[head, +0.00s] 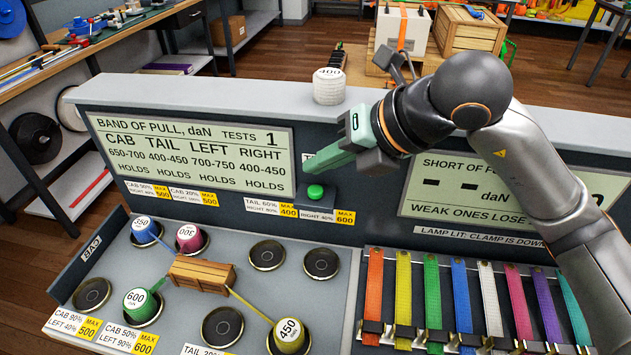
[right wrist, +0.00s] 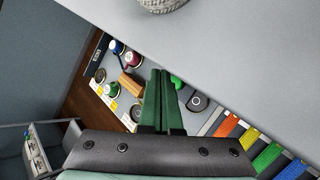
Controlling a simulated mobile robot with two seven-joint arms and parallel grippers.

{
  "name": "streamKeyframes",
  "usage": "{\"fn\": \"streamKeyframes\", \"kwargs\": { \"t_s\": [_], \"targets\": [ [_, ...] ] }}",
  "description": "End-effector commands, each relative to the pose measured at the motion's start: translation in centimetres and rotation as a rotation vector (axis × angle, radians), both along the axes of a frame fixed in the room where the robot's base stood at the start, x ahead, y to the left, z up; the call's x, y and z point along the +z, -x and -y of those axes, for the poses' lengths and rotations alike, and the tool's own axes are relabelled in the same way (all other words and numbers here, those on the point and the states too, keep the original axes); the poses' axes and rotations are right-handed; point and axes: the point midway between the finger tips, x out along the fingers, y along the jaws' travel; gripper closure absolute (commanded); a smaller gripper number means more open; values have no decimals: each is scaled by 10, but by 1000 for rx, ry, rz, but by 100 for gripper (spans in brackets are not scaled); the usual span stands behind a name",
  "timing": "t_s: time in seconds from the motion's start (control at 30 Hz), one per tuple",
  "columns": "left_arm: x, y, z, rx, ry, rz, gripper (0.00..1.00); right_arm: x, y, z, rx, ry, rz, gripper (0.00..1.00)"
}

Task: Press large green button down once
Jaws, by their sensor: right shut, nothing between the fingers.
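The large green button (head: 315,192) sits on a small dark box on the front of the panel, between the two displays. It stands raised. My right gripper (head: 309,168) is shut and empty, its green fingers pointing left and down. In the head view its tips are just above the button, with a small gap in the picture; true depth is hard to tell. In the right wrist view the closed fingers (right wrist: 160,74) point forward, and a green spot that looks like the button (right wrist: 177,82) shows beside their tips, partly hidden. My left gripper is not in view.
Below lies a grey board with a wooden crate (head: 201,273), weighted pegs and round pads. Coloured straps (head: 461,290) hang at the right. A white knob marked 400 (head: 329,86) stands on the ledge above. The left display (head: 190,155) reads tests 1.

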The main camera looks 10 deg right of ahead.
Motion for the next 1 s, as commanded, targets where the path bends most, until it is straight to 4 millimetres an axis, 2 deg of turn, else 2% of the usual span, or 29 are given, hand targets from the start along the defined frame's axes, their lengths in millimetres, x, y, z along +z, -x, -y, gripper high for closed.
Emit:
{"fn": "streamKeyframes", "kwargs": {
  "t_s": [0.03, 0.3, 1.0],
  "targets": [
    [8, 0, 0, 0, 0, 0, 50, 10, 0, 0, 0, -1, 1, 100],
    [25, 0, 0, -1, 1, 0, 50, 35, 0, 0, -1, 1, 1, 100],
    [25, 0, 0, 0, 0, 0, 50, 35, 0, 0, 0, 0, 0, 100]
  ]
}}
